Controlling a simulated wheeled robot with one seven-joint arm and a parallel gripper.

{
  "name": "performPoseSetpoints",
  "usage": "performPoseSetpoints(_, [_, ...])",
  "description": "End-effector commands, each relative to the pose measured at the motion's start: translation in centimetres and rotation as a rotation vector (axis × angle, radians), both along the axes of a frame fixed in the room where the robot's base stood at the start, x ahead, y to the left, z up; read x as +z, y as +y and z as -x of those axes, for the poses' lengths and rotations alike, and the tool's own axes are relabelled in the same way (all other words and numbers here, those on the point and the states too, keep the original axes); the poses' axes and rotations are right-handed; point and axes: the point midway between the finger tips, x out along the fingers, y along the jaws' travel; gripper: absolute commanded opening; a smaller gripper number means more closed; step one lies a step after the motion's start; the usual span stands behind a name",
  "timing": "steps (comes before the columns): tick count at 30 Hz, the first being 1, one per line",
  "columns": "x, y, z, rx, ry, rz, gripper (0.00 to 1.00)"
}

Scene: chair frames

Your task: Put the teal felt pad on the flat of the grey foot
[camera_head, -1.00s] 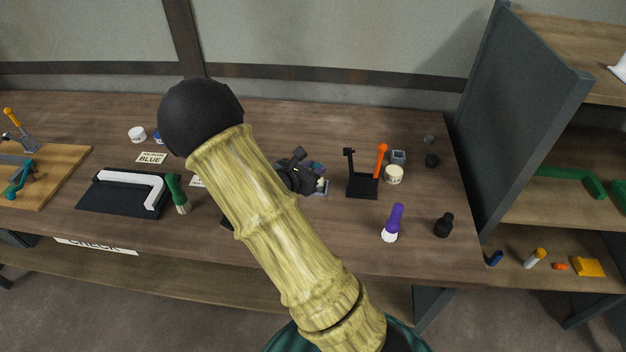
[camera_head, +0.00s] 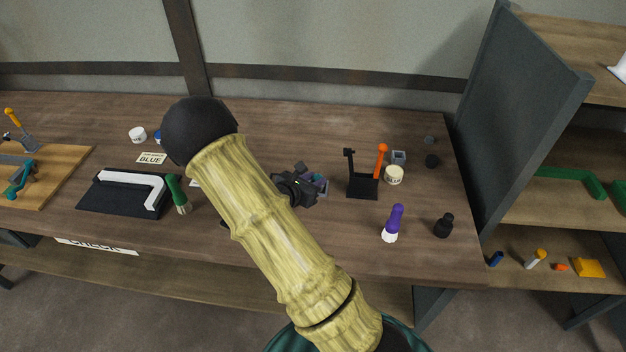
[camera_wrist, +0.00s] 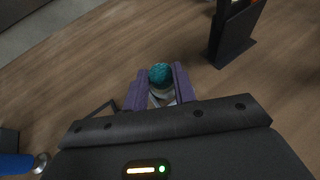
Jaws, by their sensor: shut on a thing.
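The teal felt pad (camera_wrist: 160,74) shows in the wrist view as a round, rough teal disc at the tips of my gripper's purple fingers (camera_wrist: 158,87). My gripper is shut on it. A pale grey-white shape (camera_wrist: 162,93) shows just behind the pad between the fingers; I cannot tell what it is. In the head view my gripper (camera_head: 308,186) is low over the middle of the bench, and its dark body hides much of what lies beneath. I cannot pick out the grey foot with certainty.
A black stand (camera_head: 362,187) with an orange-handled tool (camera_head: 381,160) is right of my gripper.

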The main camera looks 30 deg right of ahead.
Motion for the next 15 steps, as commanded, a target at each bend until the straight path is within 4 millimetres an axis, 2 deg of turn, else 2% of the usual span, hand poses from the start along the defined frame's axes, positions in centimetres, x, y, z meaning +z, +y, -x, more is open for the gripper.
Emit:
performPoseSetpoints(2, [-0.36, 0.0, 0.01, 0.0, 0.0, 0.0, 0.06])
performPoseSetpoints(3, [-0.23, 0.01, 0.0, 0.0, 0.0, 0.0, 0.33])
performPoseSetpoints(6, [-0.2, 0.0, 0.01, 0.0, 0.0, 0.0, 0.48])
performPoseSetpoints(15, [-0.08, 0.01, 0.01, 0.0, 0.0, 0.0, 0.48])
